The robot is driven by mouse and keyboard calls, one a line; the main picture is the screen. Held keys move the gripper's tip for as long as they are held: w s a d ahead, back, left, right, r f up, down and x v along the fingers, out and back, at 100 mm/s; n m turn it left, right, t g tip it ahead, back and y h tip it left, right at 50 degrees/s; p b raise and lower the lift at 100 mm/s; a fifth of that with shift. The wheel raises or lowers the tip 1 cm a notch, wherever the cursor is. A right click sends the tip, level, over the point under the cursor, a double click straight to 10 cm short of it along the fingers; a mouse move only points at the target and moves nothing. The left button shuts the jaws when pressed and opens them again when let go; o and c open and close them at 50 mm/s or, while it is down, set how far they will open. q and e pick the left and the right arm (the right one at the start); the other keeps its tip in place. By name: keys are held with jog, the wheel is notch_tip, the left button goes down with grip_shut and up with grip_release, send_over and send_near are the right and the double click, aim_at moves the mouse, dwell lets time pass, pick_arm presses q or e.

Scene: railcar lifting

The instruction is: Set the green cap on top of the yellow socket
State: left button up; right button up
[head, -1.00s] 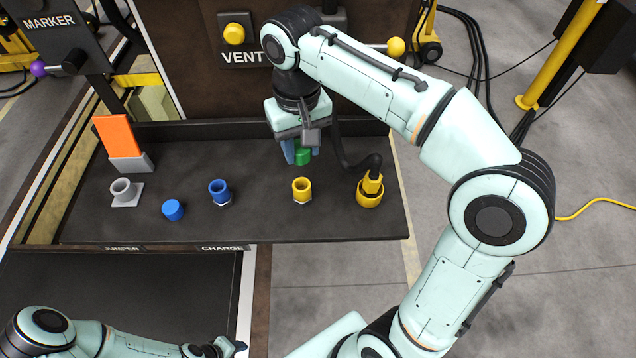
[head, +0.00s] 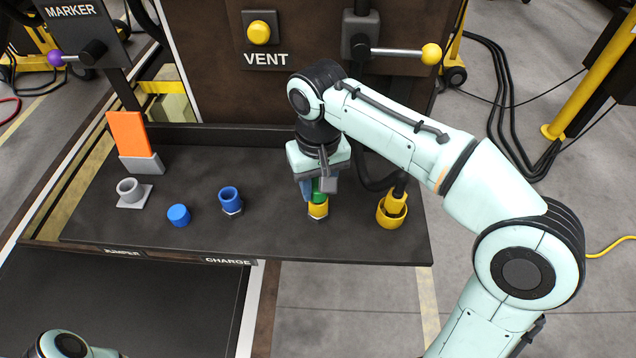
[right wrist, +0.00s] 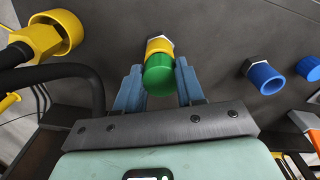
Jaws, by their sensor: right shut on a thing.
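The green cap (head: 319,197) is between the blue fingers of my right gripper (head: 317,192), which is shut on it. The yellow socket (head: 318,211) stands on the dark shelf directly below the cap. In the right wrist view the green cap (right wrist: 159,74) lines up with the yellow socket (right wrist: 159,46) and hides part of it. The two look touching or nearly so; I cannot tell how far the cap is seated. My left gripper is out of view.
A yellow plug in a yellow cup (head: 392,212) is close on the right. A panel rises behind.

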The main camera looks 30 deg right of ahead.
jog(key=shift+s+f, duration=0.15)
jog(key=shift+f, duration=0.4)
jog(key=o, duration=1)
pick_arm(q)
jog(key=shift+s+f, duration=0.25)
pick_arm(e)
jog(key=shift+r, duration=0.15)
pick_arm(q)
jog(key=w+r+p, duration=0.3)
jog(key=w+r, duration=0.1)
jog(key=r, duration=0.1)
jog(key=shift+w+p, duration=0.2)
jog(key=shift+p, duration=0.1)
pick_arm(e)
notch_tip(320, 180, up, 13)
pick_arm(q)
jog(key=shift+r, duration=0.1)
